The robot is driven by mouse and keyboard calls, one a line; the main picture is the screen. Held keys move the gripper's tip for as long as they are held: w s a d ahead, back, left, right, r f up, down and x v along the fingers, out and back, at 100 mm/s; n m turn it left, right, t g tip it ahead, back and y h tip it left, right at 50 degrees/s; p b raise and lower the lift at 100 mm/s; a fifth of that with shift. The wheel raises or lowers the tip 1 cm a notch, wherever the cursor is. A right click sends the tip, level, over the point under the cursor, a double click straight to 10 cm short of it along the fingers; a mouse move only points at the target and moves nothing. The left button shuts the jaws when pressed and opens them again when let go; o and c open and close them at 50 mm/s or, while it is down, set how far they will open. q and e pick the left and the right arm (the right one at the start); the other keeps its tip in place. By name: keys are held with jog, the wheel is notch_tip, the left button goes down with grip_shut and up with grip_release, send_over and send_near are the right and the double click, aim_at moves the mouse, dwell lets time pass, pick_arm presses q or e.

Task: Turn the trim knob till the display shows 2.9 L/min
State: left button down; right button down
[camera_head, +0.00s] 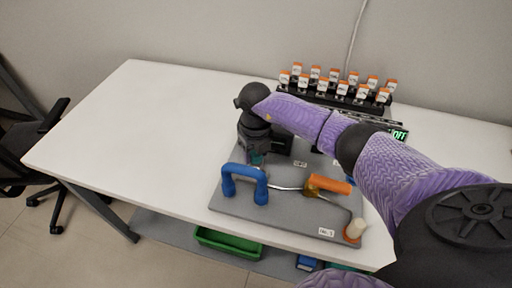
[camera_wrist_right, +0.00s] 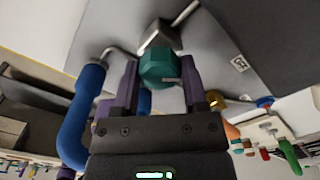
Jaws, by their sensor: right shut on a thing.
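The teal faceted trim knob (camera_wrist_right: 158,68) sits between the two purple fingers of my right gripper (camera_wrist_right: 160,82), which is shut on it. A small white mark shows on the knob's face. In the head view, my right gripper (camera_head: 257,151) points down at the grey board, and only a bit of teal shows under it. A small display (camera_head: 399,134) reads OFF in green on black, partly behind my arm; I see no flow number. My left gripper is in neither view.
A blue arched handle (camera_head: 246,175) stands just in front of my right gripper on the grey board (camera_head: 285,222). An orange-handled valve (camera_head: 328,184) lies to its right. The table's left side (camera_head: 150,115) is clear.

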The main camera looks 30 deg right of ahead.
jog(key=m+p, duration=0.2)
jog(key=m, duration=0.3)
jog(key=shift+r+p, duration=0.2)
jog(key=shift+p, duration=0.1)
jog(key=shift+w+m+p, duration=0.1)
jog(key=shift+m+p, duration=0.75)
jog(key=shift+m, duration=1.25)
jog(key=shift+f, duration=0.1)
jog(key=shift+c, duration=0.6)
grip_release()
jog(key=shift+f, duration=0.1)
notch_tip(320, 180, up, 9)
jog(key=p, duration=0.3)
jog(key=shift+r+p, duration=0.2)
jog(key=shift+p, duration=0.1)
jog(key=shift+r, duration=0.3)
